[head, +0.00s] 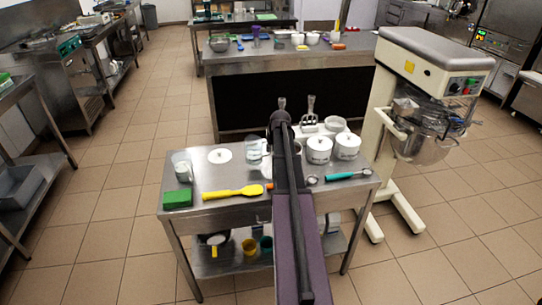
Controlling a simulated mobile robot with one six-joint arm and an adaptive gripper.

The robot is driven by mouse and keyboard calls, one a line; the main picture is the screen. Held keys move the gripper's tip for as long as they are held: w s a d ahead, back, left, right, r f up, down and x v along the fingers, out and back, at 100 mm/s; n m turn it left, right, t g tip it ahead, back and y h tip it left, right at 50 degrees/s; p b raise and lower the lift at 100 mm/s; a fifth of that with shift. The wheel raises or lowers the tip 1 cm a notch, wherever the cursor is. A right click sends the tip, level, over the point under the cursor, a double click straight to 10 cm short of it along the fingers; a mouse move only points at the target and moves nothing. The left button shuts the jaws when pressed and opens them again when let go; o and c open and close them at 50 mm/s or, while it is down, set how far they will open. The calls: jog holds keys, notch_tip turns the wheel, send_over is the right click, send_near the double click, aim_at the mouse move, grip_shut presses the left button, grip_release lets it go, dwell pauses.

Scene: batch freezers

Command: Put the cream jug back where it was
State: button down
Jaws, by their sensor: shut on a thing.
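My arm reaches forward over the steel table (228,207), seen from behind. Its dark end part hides my gripper and anything in its jaws. A white jug-like vessel with dark markings (253,149) shows just left of the arm, and I cannot tell whether it is held or standing. A similar smaller vessel (182,169) stands at the table's left. I cannot tell which is the cream jug. A bare white round disc (220,155) lies between them.
White lidded pots (318,149) and (347,146) stand right of my arm. A green block (177,198), a yellow spatula (232,192) and a teal-handled tool (348,175) lie near the front edge. A tall mixer (433,85) stands at the right.

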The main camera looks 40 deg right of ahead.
jog(key=shift+s+f+b, duration=0.1)
jog(key=shift+f+b, duration=1.45)
jog(key=shift+f, duration=0.25)
jog(key=shift+f, duration=0.15)
jog(key=c, duration=1)
grip_release()
jog(key=shift+r, duration=0.2)
jog(key=shift+s+r+p, duration=0.2)
jog(key=shift+r+p, duration=0.4)
jog(key=shift+p, duration=0.05)
jog(key=p+v, duration=0.9)
jog(key=v, duration=0.1)
jog(key=shift+r+p, duration=0.3)
jog(key=shift+p, duration=0.1)
jog(key=shift+s+a, duration=0.1)
jog(key=shift+s, duration=0.05)
